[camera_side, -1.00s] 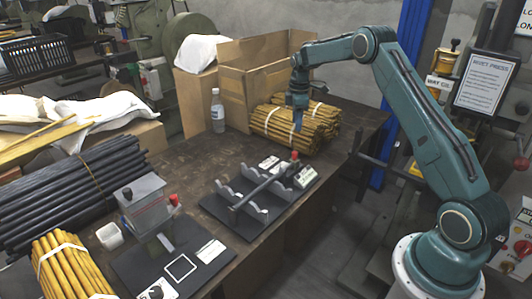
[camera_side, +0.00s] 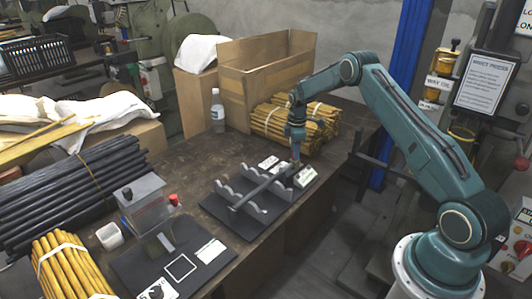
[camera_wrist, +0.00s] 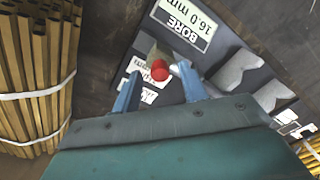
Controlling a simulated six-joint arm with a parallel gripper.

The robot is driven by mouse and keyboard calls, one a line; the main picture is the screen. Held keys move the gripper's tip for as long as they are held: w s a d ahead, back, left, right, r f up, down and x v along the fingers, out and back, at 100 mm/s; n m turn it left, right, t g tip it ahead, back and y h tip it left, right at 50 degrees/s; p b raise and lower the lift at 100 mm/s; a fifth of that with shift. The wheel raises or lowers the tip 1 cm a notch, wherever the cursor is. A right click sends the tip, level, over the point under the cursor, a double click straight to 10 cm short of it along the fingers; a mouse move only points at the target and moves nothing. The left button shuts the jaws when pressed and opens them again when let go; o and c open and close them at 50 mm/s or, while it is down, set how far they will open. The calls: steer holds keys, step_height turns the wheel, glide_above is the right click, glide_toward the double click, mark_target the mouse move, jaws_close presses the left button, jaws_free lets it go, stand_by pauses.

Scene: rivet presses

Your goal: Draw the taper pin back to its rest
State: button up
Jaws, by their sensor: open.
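The taper pin (camera_side: 262,187) is a long dark rod lying across grey notched blocks on a black base plate. I take the red knob (camera_wrist: 160,70) in the wrist view to be its end. My gripper (camera_side: 296,163) is lowered at the far right end of the rod and hides that end in the side view. In the wrist view my gripper (camera_wrist: 159,72) is open, with one blue finger on each side of the red knob. I cannot tell whether either finger touches it.
Notched blocks (camera_wrist: 236,70) and a "BORE 16.0 mm" label (camera_wrist: 185,22) are close by. Bundled yellow rods (camera_side: 302,122) lie behind my gripper. A grey box-shaped fixture (camera_side: 145,203) stands left of the base plate (camera_side: 248,232). A bottle (camera_side: 217,110) stands at the back.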

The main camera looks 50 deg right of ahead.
steer(key=shift+f, duration=0.1)
jaws_close()
steer(key=shift+d, duration=0.1)
steer(key=shift+d, duration=1.5)
jaws_free()
